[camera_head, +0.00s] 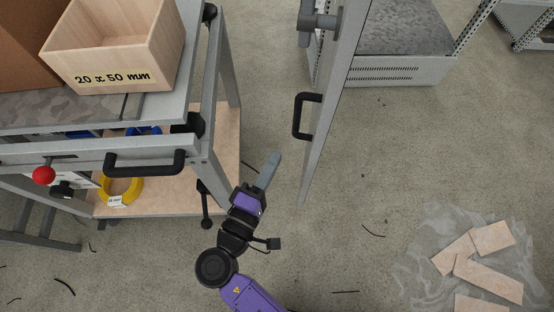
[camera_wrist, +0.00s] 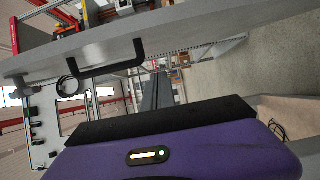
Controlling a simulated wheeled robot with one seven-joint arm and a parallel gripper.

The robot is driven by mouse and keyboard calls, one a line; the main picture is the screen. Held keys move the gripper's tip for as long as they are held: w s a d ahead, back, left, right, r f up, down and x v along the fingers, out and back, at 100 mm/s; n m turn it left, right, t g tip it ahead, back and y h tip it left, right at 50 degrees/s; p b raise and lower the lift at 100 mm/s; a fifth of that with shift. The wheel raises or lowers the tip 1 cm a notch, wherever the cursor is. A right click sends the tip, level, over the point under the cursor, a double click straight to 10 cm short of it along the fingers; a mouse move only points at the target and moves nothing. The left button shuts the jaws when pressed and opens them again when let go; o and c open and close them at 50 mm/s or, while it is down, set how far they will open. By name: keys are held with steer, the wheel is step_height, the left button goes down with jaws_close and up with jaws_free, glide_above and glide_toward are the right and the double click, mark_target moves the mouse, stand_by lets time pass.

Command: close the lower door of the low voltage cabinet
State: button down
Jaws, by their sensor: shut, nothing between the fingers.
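A grey door (camera_head: 328,110) stands open, seen nearly edge-on in the middle of the head view. A black bar handle (camera_head: 306,116) sits on its left face. In the wrist view the door (camera_wrist: 185,32) spans the upper part, with its black handle (camera_wrist: 106,68) left of centre. My gripper (camera_head: 271,165) is shut and empty, its grey fingers pointing up and right, left of the door's lower end and apart from the handle. The fingers (camera_wrist: 157,90) also show in the wrist view. The cabinet body behind the door is not clearly visible in the head view.
A workbench (camera_head: 150,148) with a wooden box (camera_head: 115,55) stands close on the left, its black handle facing my arm. A grey metal platform (camera_head: 400,70) is at the upper right. Wooden pieces (camera_head: 488,280) lie on plastic at the lower right. The floor right of the door is mostly clear.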

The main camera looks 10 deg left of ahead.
steer(key=w+d, duration=0.5)
steer(key=w, duration=0.2)
steer(key=shift+w+d, duration=0.25)
